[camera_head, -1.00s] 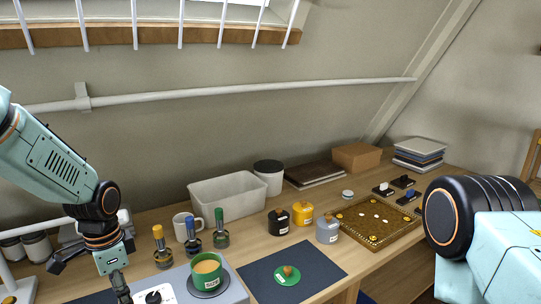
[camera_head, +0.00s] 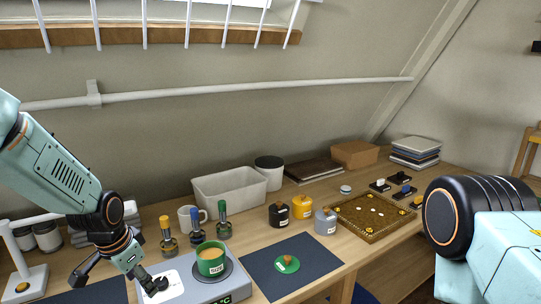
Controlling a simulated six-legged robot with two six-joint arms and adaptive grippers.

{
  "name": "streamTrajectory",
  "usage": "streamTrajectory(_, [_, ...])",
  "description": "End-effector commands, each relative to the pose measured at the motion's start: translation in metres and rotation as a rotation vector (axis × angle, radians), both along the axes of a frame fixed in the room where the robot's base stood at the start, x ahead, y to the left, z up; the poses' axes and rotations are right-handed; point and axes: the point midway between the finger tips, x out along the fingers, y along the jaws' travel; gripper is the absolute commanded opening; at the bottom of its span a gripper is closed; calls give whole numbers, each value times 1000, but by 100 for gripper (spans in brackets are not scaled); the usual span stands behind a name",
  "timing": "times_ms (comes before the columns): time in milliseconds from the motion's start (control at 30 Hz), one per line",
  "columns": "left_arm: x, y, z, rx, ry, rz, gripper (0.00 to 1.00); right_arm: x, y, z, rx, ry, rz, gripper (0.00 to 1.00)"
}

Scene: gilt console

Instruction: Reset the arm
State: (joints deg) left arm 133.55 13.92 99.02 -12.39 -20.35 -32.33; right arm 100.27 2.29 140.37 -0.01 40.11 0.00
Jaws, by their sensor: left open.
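My left arm comes in from the left, and its gripper (camera_head: 115,281) is open, pointing down. I see nothing between the fingers. A green pot (camera_head: 210,267) with tan contents stands on the hot plate, right of the gripper. Its green lid (camera_head: 287,265) with a brown knob lies on the dark mat (camera_head: 316,259). Of my right arm only links show at the right edge; its gripper is out of view.
Bottles with yellow, blue and green tops (camera_head: 222,229) and a white mug (camera_head: 185,222) stand behind the hot plate. A white bin (camera_head: 232,190) is farther back. Black, yellow and grey canisters (camera_head: 325,225) stand beside a brown game board (camera_head: 366,229). A white stand (camera_head: 24,287) is left of the gripper.

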Motion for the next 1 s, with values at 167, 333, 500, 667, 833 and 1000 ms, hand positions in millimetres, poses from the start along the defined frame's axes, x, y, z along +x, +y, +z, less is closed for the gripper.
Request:
streamTrajectory(167, [-16,-20,-46,-74,-74,161,59,0,0,-14,0,0,0,40])
streamTrajectory(333, [-71,-42,-133,-148,-96,356,59,0,0,-47,0,0,0,40])
streamTrajectory(500, [-148,-54,-215,-170,-64,523,59,0,0,-83,0,0,0,40])
streamTrajectory(667, [-231,-58,-277,-141,15,608,59,0,0,-117,0,0,0,40])
streamTrajectory(833, [-315,-61,-327,-77,157,612,59,0,0,-149,0,0,0,40])
streamTrajectory(1000, [-354,-62,-354,-45,242,597,59,0,0,-165,0,0,0,40])
